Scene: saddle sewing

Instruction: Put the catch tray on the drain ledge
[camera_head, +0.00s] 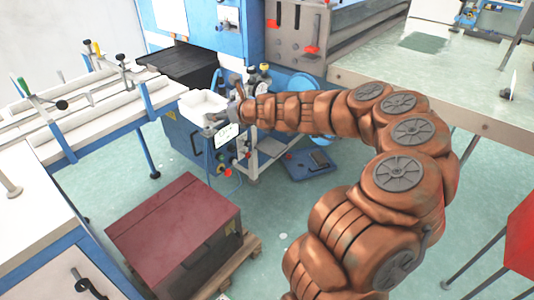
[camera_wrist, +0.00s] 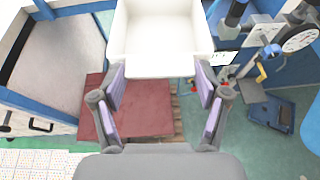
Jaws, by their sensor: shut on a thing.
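The catch tray looks to be the white open box (camera_head: 203,103), held in the air in front of the blue machine. My gripper (camera_head: 231,111) is shut on its near side, at the end of my outstretched arm. In the wrist view the tray (camera_wrist: 160,62) is at the top centre, empty inside and cut off by the frame edge. The two fingers of my gripper (camera_wrist: 160,78) show at its near wall. A dark flat ledge (camera_head: 180,60) juts from the blue machine behind the tray; I cannot tell whether this is the drain ledge.
A dark red chest (camera_head: 172,226) stands on a pallet on the floor below. A white table with clamps (camera_head: 88,108) is at left. A small cart (camera_head: 262,150) with tools and a blue floor plate (camera_head: 308,164) are right of the tray. A pale green-topped table (camera_head: 450,85) is at right.

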